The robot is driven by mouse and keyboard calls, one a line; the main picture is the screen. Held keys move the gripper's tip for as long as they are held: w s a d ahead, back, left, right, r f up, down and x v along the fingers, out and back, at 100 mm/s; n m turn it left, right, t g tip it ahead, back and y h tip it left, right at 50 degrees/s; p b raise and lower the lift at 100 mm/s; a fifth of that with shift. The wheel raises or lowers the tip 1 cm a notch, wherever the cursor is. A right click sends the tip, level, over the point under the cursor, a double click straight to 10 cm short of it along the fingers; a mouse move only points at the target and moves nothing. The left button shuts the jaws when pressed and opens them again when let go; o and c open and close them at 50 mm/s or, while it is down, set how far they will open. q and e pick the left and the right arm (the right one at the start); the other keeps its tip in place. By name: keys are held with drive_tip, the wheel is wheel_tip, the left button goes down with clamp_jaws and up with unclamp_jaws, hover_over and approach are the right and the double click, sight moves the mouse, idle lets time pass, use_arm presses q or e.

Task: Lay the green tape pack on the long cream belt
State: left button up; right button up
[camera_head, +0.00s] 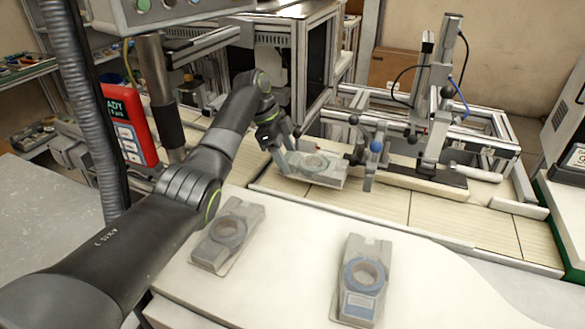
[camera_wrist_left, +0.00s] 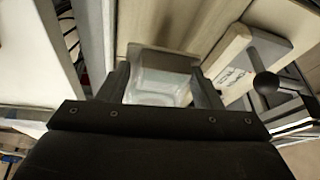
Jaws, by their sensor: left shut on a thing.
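The green tape pack (camera_head: 316,164) is a clear pack with a greenish ring, at the middle of the head view. My left gripper (camera_head: 286,158) is shut on its left end and holds it over or on the long cream belt (camera_head: 380,210); I cannot tell whether it touches the belt. In the left wrist view the clear pack (camera_wrist_left: 160,80) sits between the two fingers of my left gripper (camera_wrist_left: 165,92), its ring not visible there. My right gripper is not in view.
A grey tape pack (camera_head: 227,235) and a blue tape pack (camera_head: 361,280) lie on the white table (camera_head: 270,285) in front. A metal fixture with posts (camera_head: 430,110) stands right of the held pack. A red handheld device (camera_head: 127,125) is at the left. The belt's front right is clear.

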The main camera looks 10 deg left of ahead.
use_arm(q)
drive_tip(key=shift+f, duration=2.3)
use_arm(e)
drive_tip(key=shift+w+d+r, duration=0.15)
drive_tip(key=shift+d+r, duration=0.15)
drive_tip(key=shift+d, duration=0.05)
use_arm(q)
drive_tip(key=o, duration=1.1)
drive_tip(key=b+v, duration=0.1)
drive_tip(key=v, duration=1.1)
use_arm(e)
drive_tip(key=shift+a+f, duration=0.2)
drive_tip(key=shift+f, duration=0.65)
use_arm(q)
drive_tip(key=shift+r, duration=0.1)
